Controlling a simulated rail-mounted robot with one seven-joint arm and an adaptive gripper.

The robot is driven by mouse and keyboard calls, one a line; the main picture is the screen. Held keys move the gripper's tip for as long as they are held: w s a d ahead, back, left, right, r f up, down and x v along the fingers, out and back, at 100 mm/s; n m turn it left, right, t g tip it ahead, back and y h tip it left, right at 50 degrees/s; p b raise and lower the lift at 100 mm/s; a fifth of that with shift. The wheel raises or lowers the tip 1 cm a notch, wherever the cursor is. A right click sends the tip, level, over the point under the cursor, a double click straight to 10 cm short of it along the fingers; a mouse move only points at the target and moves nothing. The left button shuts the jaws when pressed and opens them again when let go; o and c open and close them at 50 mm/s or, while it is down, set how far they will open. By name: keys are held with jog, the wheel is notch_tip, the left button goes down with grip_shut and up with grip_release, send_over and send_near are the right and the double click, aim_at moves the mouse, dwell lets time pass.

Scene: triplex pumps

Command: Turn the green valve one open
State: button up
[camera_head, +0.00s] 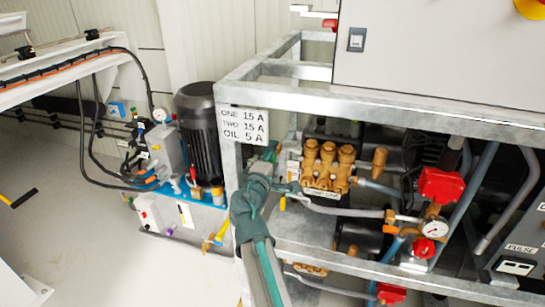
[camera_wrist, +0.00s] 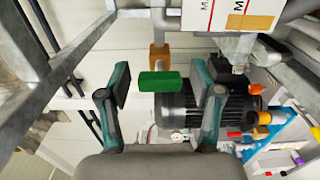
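In the wrist view, the green valve handle (camera_wrist: 160,82) is a short green bar lying crosswise below a brass-coloured fitting (camera_wrist: 159,57) on a grey pipe. My gripper (camera_wrist: 164,88) is open, with one teal finger left of the handle and the other right of it. Gaps show between the handle and both fingers, and I cannot tell how far ahead of the fingertips it is. In the head view, my gripper (camera_head: 268,165) is at the left end of the brass pump (camera_head: 328,165), beside the frame post. My arm and gripper mostly hide the valve there.
A galvanised frame (camera_head: 400,112) surrounds the pump, with a label plate (camera_head: 242,124) at its corner. Red-handled valves (camera_head: 440,184) and a gauge (camera_head: 434,228) are to the right. A black motor (camera_head: 198,130) stands behind left. The floor at left is largely clear.

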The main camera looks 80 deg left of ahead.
jog(key=v, duration=1.2)
dwell(0.5)
